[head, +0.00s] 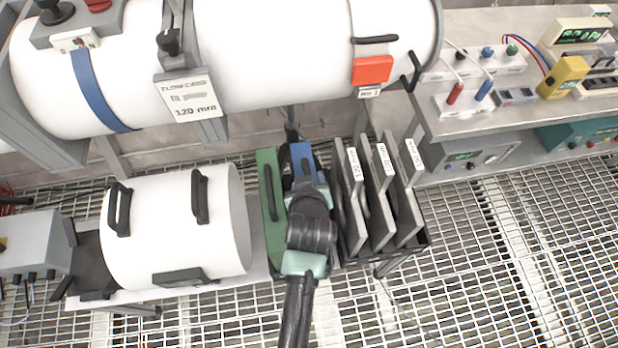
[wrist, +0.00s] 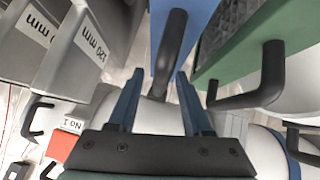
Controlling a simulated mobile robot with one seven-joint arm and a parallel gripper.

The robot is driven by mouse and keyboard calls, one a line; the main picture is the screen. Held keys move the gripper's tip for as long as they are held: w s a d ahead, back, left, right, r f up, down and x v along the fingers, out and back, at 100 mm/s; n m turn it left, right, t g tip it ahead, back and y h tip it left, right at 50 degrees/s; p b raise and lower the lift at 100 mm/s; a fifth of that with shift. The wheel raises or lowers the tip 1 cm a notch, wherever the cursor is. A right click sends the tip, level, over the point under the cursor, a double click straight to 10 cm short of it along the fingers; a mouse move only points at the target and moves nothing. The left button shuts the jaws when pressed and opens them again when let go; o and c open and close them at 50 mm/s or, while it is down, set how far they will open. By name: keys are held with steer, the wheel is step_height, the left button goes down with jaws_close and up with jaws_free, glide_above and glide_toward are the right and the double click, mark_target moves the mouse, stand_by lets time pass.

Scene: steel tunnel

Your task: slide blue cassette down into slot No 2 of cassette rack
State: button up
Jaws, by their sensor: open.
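The blue cassette (head: 303,156) stands upright beside the green cassette (head: 268,205), mostly hidden by my arm in the head view. In the wrist view its blue face (wrist: 193,22) and black bar handle (wrist: 171,50) are close ahead. My gripper (wrist: 158,76) is open, its two fingers on either side of the lower end of the handle; I cannot tell if they touch it. It also shows in the head view (head: 298,178).
The green cassette also shows in the wrist view (wrist: 238,62), its handle close right of my gripper. A white cylinder (head: 175,225) lies left. A large white tube (head: 275,50) with a red tag (head: 372,70) spans the back. An instrument bench (head: 480,105) stands at right.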

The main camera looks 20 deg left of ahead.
steer(key=shift+r, duration=0.1)
steer(key=shift+s+d+r, duration=0.1)
steer(key=shift+r, duration=0.05)
steer(key=v, duration=1.1)
steer(key=shift+s+r+p, duration=0.2)
steer(key=shift+s+p, duration=0.05)
steer(key=shift+p, duration=0.15)
steer(key=shift+d, duration=0.1)
